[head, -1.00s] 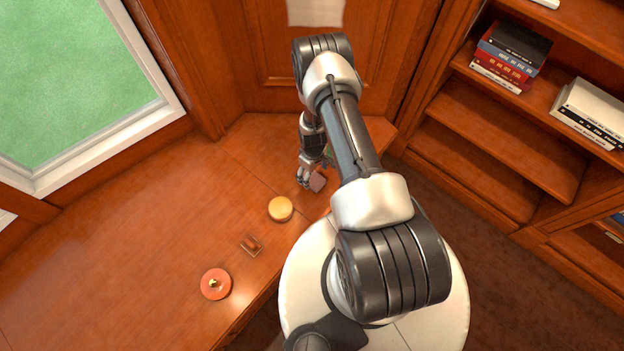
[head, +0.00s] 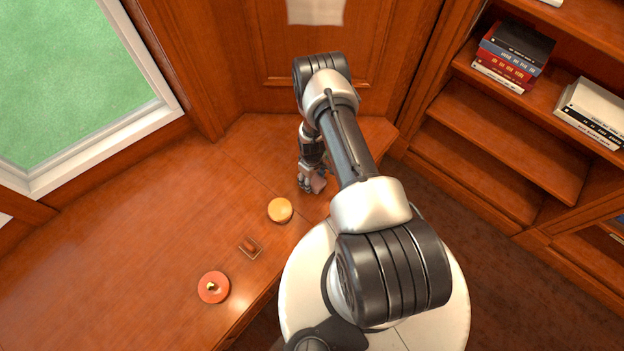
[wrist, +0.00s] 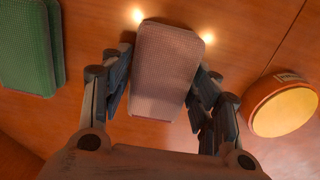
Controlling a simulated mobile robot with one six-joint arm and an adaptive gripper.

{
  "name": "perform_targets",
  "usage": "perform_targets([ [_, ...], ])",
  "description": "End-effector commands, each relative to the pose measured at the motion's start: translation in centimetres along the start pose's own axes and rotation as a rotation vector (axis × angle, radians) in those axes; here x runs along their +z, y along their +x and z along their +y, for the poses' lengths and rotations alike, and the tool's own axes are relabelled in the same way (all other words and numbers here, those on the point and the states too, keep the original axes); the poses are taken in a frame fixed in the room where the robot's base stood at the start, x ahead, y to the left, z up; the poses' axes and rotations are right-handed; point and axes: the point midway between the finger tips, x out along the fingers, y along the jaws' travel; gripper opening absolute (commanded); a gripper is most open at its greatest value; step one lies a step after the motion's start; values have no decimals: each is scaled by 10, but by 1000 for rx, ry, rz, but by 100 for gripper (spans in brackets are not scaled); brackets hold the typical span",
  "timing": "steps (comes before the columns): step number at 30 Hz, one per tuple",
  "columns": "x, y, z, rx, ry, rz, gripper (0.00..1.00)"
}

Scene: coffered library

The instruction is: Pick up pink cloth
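The pink cloth (wrist: 165,70) is a folded, waffle-textured pad lying on the wooden desk. In the wrist view it sits between the two fingers of my gripper (wrist: 163,105), with a narrow gap showing at the right finger and the left finger close to its edge. In the head view the cloth (head: 318,184) is a small pinkish patch beside my gripper (head: 308,187), partly hidden by it. My gripper is open around the cloth, low over the desk.
A green folded cloth (wrist: 28,45) lies left of the pink one in the wrist view. A round yellow-topped tin (head: 280,210) is near my gripper. A small brown object (head: 250,247) and a red round lidded item (head: 213,287) lie farther along the desk (head: 130,230).

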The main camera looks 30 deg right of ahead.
Motion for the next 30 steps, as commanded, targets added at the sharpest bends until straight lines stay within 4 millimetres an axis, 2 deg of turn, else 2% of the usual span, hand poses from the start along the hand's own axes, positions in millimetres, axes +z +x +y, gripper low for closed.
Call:
perform_targets([
  [9, 0, 0, 0, 0, 0, 0, 32],
  [20, -1, -6, 0, 1, 0, 1, 31],
  [26, -1, -33, 1, 1, 0, 2, 31],
  [30, -1, -68, 1, 2, 0, 3, 31],
])
